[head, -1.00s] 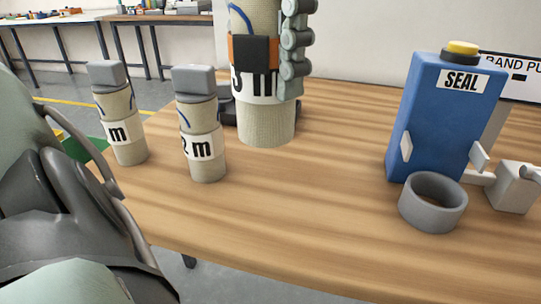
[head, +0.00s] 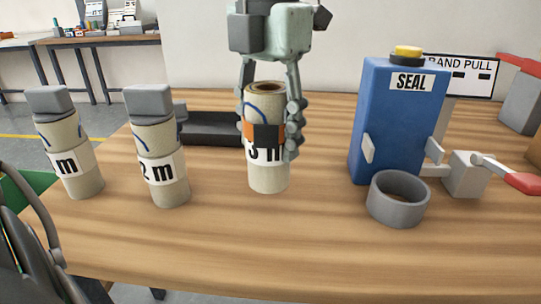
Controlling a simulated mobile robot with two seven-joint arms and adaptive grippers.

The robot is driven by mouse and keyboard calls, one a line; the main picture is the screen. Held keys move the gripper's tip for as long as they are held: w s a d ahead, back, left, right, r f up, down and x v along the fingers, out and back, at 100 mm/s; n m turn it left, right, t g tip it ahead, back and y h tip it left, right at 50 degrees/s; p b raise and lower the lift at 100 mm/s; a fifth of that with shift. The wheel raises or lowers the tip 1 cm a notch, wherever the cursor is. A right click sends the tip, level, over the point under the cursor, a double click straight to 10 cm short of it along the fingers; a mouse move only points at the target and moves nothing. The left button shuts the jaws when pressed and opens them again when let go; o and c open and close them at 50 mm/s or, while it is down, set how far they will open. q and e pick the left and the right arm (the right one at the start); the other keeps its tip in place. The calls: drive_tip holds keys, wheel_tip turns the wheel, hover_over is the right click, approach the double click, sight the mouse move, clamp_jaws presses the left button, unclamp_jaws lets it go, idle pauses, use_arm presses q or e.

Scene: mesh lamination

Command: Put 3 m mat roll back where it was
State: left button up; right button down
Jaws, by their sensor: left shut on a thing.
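The 3 m mat roll (head: 267,176) is a beige upright cylinder with a white "3 m" label, an orange and dark band and an open top. My left gripper (head: 270,127) comes down from above, its fingers on either side of the roll and shut on it. The fingers hide part of the label. The roll is right of the 2 m roll (head: 165,190); I cannot tell whether its base touches the wooden table (head: 260,235). My right gripper is not in view.
Another capped roll (head: 78,183) stands left of the 2 m roll. A black tray (head: 215,128) lies behind. At right are the blue SEAL box (head: 395,120), a grey ring (head: 398,199) and a red-handled lever (head: 520,178). The table front is clear.

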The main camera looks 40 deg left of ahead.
use_arm(q)
wheel_tip(320, 180, down, 4)
drive_tip(key=shift+w+r, duration=0.15)
drive_tip(key=shift+r, duration=0.1)
drive_tip(key=shift+f, duration=0.3)
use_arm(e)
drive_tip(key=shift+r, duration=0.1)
use_arm(q)
drive_tip(key=shift+f, duration=0.1)
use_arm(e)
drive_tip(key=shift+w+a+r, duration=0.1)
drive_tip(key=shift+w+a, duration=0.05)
use_arm(q)
drive_tip(key=shift+b, duration=0.3)
drive_tip(key=o, duration=1.3)
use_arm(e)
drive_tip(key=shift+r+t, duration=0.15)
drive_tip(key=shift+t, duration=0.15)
